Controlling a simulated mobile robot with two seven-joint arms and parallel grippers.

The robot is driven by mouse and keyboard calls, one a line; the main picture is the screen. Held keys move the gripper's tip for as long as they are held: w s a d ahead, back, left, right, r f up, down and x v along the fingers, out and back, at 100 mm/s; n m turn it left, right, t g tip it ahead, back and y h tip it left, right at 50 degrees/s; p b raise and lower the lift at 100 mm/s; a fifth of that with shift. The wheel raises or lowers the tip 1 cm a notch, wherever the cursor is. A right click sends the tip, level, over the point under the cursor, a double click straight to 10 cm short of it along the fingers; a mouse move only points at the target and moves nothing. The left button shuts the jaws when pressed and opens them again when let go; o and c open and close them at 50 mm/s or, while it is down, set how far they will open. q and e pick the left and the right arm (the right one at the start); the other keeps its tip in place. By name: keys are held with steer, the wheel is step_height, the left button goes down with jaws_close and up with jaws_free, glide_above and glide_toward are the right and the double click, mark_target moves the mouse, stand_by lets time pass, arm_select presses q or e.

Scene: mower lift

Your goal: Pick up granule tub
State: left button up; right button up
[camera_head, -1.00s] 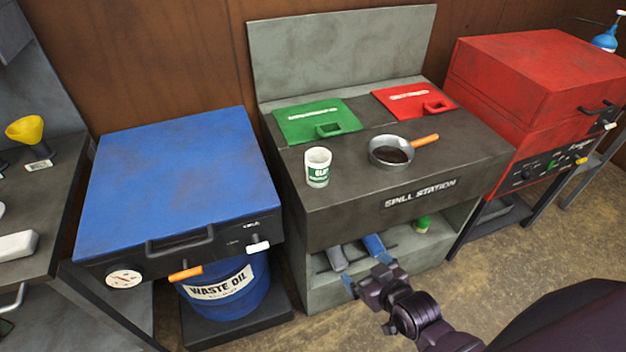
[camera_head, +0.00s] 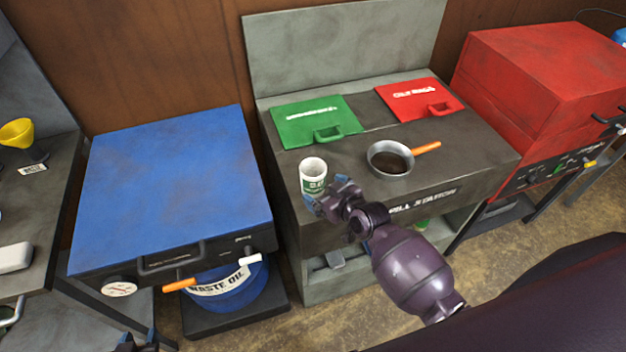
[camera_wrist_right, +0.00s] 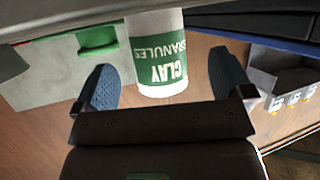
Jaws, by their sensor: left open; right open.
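The granule tub (camera_head: 313,173), white with a green label, stands upright near the front left of the spill station's top. My right gripper (camera_head: 326,192) is open just in front of it. In the right wrist view the tub (camera_wrist_right: 157,50) appears upside down with its "Clay Granules" label showing, between the two blue fingers, with a gap on each side. Whether the fingertips reach around it is unclear. My left gripper (camera_head: 137,342) shows only partly at the bottom edge, away from the tub.
A pan (camera_head: 390,158) with dark contents and an orange handle sits right of the tub. Behind are a green lid (camera_head: 314,118) and a red lid (camera_head: 420,98). A blue cabinet (camera_head: 170,175) stands left, a red one (camera_head: 540,85) right.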

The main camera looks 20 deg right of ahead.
mark_target(321, 186)
steer(key=shift+d+x, duration=0.2)
steer(key=shift+x, duration=2.4)
steer(key=shift+d, duration=0.1)
steer(key=c, duration=1)
steer(key=shift+c, duration=0.2)
